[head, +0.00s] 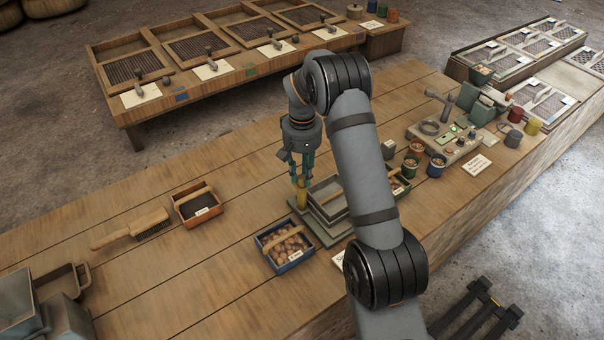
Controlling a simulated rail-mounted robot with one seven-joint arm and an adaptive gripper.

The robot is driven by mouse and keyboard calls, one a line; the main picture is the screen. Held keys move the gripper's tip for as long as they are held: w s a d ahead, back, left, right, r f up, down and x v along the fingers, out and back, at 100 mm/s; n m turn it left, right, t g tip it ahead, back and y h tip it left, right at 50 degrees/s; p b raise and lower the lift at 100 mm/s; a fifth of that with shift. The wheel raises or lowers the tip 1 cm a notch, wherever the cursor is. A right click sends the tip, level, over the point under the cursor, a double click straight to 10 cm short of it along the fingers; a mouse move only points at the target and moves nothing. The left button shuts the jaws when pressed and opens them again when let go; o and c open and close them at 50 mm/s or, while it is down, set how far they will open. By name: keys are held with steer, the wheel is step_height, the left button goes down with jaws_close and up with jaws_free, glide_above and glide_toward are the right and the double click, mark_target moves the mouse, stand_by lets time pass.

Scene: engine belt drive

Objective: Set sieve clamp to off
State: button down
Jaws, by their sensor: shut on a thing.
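A stacked grey-green sieve box (328,234) stands on the wooden bench. A short, upright yellow piece (302,200) is at its back left corner; it looks like the sieve clamp's handle, but the view is too small to be sure. My gripper (301,181) points down, with its teal fingers shut on the top of this yellow piece. The fingers cover its upper end. I cannot tell whether the clamp is on or off. My arm hides the right part of the sieve box.
A blue crate of round brown items (285,246) sits just in front and left. Small pots (436,165) and a device panel (450,138) are to the right. Bare bench lies behind the gripper.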

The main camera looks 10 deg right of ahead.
steer(key=shift+n, duration=0.9)
steer(key=c, duration=1.5)
jaws_free()
steer(key=shift+o, duration=0.2)
step_height(320, 180, up, 12)
